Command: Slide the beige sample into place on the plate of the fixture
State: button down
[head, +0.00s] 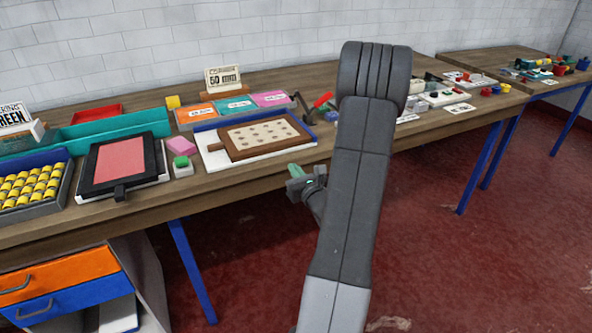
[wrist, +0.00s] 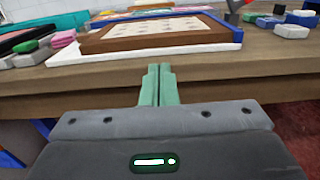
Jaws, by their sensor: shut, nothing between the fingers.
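The beige sample (head: 262,134), a dotted beige panel with a brown border, lies flat on the white plate (head: 216,160) of the fixture. A blue rail (head: 205,125) runs behind it, and blue also shows at the right end. I cannot tell whether the sample touches the rails. The wrist view shows the sample (wrist: 155,39) and the white plate (wrist: 85,58) beyond my fingers. My gripper (head: 294,169) is shut and empty, in front of the table's front edge, apart from the sample. Its green fingers (wrist: 157,70) are together in the wrist view.
A black frame with a red panel (head: 120,160) lies to the left, with pink and green blocks (head: 181,147) between it and the fixture. Orange, teal and pink boxes (head: 233,105) stand behind. Small parts (head: 437,97) lie to the right. Floor is open in front.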

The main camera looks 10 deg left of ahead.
aim_at(277, 147)
jog(key=p+x, duration=0.2)
jog(key=x, duration=0.8)
jog(key=shift+w+a, duration=0.2)
jog(key=shift+a, duration=0.1)
jog(key=shift+w, duration=0.15)
jog(key=shift+w+a+f+b, duration=0.2)
jog(key=shift+w+a+b, duration=0.4)
jog(key=shift+b, duration=0.2)
jog(key=shift+w+a+r, duration=0.1)
jog(key=shift+w+a, duration=0.05)
jog(key=shift+w, duration=0.25)
jog(key=shift+r, duration=0.1)
